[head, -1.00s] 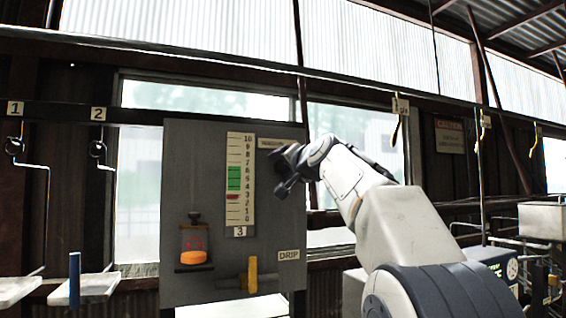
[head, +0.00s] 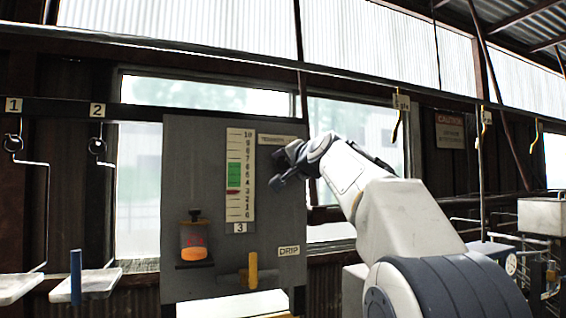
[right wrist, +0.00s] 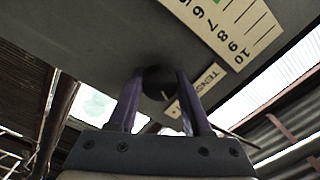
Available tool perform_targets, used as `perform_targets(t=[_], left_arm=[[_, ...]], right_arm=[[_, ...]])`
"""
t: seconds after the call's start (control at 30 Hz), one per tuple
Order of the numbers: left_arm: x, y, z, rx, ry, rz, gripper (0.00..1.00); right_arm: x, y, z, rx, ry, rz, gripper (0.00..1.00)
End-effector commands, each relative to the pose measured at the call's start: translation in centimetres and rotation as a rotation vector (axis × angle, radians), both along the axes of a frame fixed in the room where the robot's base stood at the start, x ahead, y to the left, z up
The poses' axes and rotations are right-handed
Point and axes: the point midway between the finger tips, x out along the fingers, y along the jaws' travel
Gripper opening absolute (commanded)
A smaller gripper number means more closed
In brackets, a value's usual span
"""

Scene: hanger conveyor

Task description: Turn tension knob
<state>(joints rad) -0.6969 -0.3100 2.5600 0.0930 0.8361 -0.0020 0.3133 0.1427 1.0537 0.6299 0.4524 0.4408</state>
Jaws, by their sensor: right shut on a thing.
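The tension knob (right wrist: 158,80) is dark and round with a pale mark. It sits on the grey panel beside the "TENSION" label (right wrist: 199,92) in the right wrist view. My right gripper (right wrist: 158,84) has a finger on each side of the knob and is shut on it. In the head view my right gripper (head: 280,168) is at the panel's upper right and hides the knob. The gauge (head: 240,205) runs from 0 to 10 with a green band. A thin red mark (head: 233,192) lies just below that band. My left gripper is not in view.
The grey panel (head: 205,130) also carries a jar (head: 195,240) of orange liquid and a yellow-handled valve (head: 253,268) by the "DRIP" label (head: 289,251). Two trays hang at the left, under tags 1 and 2. A rail (head: 250,65) crosses above the panel.

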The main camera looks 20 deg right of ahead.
Motion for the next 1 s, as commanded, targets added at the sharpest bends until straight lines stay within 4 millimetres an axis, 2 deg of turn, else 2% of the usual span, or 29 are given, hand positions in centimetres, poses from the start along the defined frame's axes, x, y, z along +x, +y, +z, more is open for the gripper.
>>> perform_targets(t=[0.6,1.0], left_arm=[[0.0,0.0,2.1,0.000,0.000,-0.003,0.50],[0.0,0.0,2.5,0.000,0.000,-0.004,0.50]], right_arm=[[0.0,0.0,0.1,0.483,-0.024,0.000,0.00],[0.0,0.0,0.0,0.609,-0.031,-0.001,0.00]])
